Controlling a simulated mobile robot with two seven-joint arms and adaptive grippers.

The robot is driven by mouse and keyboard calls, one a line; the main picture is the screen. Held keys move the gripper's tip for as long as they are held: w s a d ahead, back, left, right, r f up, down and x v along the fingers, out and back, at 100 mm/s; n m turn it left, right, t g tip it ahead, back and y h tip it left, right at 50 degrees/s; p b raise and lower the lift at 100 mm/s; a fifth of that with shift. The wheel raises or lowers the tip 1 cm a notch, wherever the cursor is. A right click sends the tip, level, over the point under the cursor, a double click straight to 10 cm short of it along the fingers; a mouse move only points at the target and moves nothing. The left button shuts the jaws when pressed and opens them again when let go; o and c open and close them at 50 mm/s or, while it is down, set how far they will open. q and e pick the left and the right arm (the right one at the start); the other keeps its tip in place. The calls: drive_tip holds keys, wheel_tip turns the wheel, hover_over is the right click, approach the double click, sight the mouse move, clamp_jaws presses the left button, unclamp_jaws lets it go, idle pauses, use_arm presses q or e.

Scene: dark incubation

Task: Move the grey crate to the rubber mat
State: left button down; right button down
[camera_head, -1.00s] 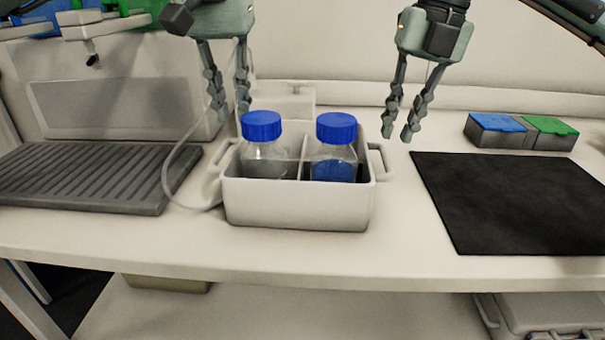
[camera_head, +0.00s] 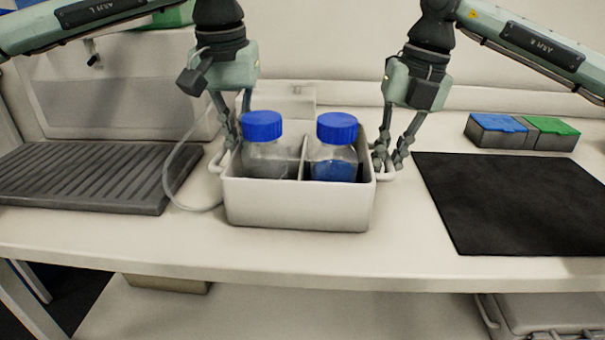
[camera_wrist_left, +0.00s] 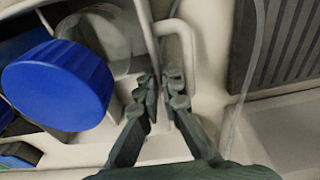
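The grey crate (camera_head: 296,206) stands upright on the bench, with two blue-capped bottles (camera_head: 263,128) (camera_head: 337,130) in its two compartments. The rubber mat (camera_head: 520,205) lies flat and bare to its right. My left gripper (camera_head: 231,143) is at the crate's left handle, fingers pointing down. In the left wrist view, my left fingers (camera_wrist_left: 165,92) are slightly apart beside the handle (camera_wrist_left: 183,42) and crate wall; contact is unclear. My right gripper (camera_head: 390,162) is down at the right handle (camera_head: 387,177), fingers apart on either side of it; they partly hide it.
A ribbed grey tray (camera_head: 85,178) lies left of the crate, with a thin hose (camera_head: 172,180) between them. Blue- and green-lidded boxes (camera_head: 497,129) (camera_head: 552,132) stand behind the mat. A strip of bare bench separates crate and mat. The bench's front edge is near.

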use_arm(q)
drive_tip(key=shift+r, duration=0.25)
use_arm(e)
drive_tip(key=shift+r, duration=0.2)
